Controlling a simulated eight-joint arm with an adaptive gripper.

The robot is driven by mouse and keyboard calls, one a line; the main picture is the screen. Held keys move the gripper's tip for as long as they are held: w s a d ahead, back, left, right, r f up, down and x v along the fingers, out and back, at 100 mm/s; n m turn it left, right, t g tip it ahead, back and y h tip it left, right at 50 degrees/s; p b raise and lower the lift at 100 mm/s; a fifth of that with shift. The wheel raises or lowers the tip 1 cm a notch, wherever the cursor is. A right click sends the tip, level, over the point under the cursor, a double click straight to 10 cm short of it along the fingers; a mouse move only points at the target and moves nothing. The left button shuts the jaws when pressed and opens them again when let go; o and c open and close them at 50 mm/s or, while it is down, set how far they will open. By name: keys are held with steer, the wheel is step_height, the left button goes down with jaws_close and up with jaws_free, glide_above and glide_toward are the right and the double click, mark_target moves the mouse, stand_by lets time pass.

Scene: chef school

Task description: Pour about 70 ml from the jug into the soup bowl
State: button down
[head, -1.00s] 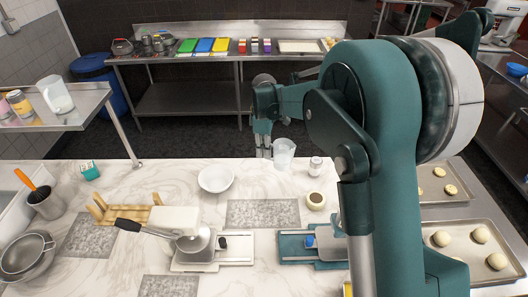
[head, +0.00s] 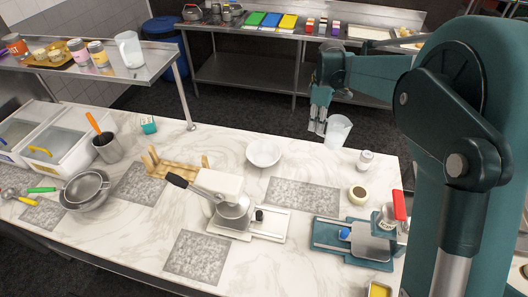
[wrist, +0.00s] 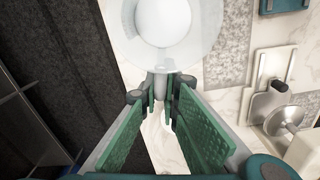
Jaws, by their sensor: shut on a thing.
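A clear jug (head: 338,131) stands upright at the counter's far edge in the head view. My gripper (head: 318,122) is at its left side and shut on its handle. In the wrist view the jug (wrist: 209,35) is seen from above with something white inside, and the handle (wrist: 161,88) is between the fingers (wrist: 162,100). I cannot tell whether the jug's base touches the counter. The white soup bowl (head: 263,153) sits on the counter to the left of the jug, apart from it. Its inside looks plain white.
A small jar (head: 365,160) and a brown-rimmed cup (head: 357,193) stand to the jug's right. A slicer-like device (head: 235,212) and a wooden rack (head: 178,172) are nearer. Another pitcher (head: 130,50) is on the left shelf. Marble is clear between bowl and jug.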

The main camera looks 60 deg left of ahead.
steer(key=s+a+b, duration=0.7)
steer(key=s+a, duration=2.2)
steer(key=a, duration=0.1)
step_height(320, 180, down, 14)
steer(key=shift+s+a+r, duration=0.1)
steer(key=shift+s, duration=0.05)
steer(key=shift+r, duration=0.1)
steer(key=w+d+r+g+y, duration=0.4)
steer(key=d+r+g+y, duration=0.2)
steer(key=r+y, duration=0.4)
steer(key=shift+w+d+r, duration=0.15)
steer(key=shift+w+d, duration=0.2)
steer(key=shift+d, duration=0.35)
steer(key=shift+w+d+g+y+b, duration=0.4)
steer(key=shift+d+g+y+b, duration=0.2)
steer(key=shift+y, duration=0.3)
